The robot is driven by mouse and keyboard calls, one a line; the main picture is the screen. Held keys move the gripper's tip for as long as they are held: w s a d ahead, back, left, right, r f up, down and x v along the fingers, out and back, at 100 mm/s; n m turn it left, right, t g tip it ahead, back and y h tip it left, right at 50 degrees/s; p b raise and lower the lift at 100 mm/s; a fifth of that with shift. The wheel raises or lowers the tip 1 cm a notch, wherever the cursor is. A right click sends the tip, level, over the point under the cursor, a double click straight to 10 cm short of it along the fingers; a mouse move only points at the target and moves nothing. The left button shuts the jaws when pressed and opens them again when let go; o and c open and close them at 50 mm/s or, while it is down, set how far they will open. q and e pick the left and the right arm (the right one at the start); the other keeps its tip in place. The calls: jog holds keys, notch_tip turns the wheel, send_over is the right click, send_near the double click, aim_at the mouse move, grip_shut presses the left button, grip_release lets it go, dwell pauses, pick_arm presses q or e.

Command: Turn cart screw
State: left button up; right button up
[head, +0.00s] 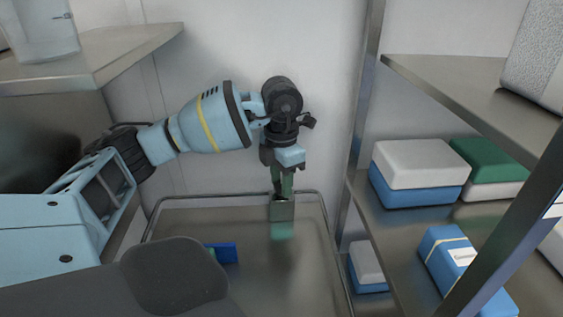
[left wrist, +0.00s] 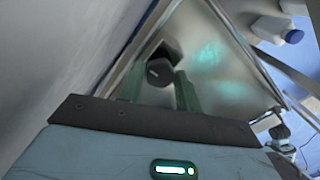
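The metal cart (head: 190,225) has a raised rim and stands against the wall in the head view. A small metal block (head: 282,211) stands at its far edge. My left gripper (head: 282,185) points down just above this block. In the left wrist view a dark screw head (left wrist: 160,72) with a light slot mark shows between the two greenish fingers of my left gripper (left wrist: 160,90). The fingers are apart, one on each side of the screw. I cannot tell whether either finger touches it. My right gripper is not in view.
A blue item (head: 226,253) lies on the cart's top. A shelf rack (head: 470,75) with blue, white and green boxes (head: 420,165) stands close on the right. Another shelf (head: 95,60) juts out at upper left. The cart's middle and right are clear.

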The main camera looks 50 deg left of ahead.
pick_arm(q)
jog(key=c, duration=0.5)
